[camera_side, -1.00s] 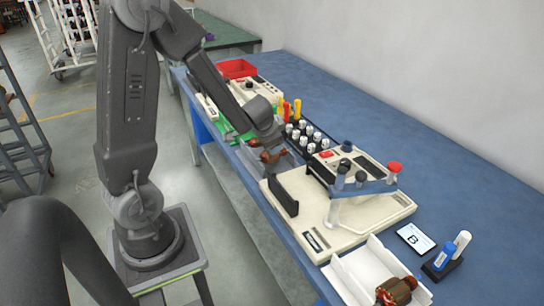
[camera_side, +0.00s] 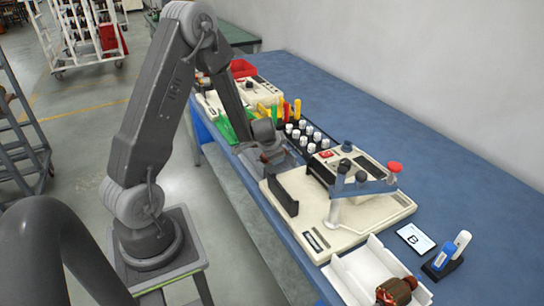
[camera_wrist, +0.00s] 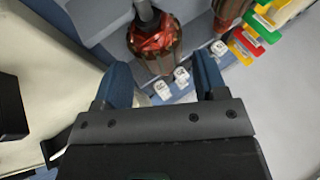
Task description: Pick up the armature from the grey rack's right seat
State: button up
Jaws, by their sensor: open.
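In the wrist view, a copper-wound armature (camera_wrist: 156,48) with a dark shaft sits at the grey rack (camera_wrist: 100,16), ahead of my fingertips. My gripper (camera_wrist: 160,84) is open and empty, with its blue fingers apart and short of the armature. A second brownish piece (camera_wrist: 229,9), perhaps another armature, is cut off at the top edge to the right. In the side view, my gripper (camera_side: 268,152) is low at the rack by the bench's left edge. It hides most of the rack and armatures there.
The cream winding machine (camera_side: 325,215) stands close to the right of my gripper. Several white-topped pieces (camera_side: 308,135) stand behind it. A white tray (camera_side: 356,269) holds another armature (camera_side: 396,291) at the front. The blue bench (camera_side: 440,150) is clear at the back right.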

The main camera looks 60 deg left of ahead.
jog(key=shift+x, duration=1.9)
jog(key=shift+s, duration=0.15)
jog(key=shift+c, duration=0.3)
jog(key=c, duration=0.9)
jog(key=shift+o, duration=0.2)
jog(key=shift+r, duration=0.1)
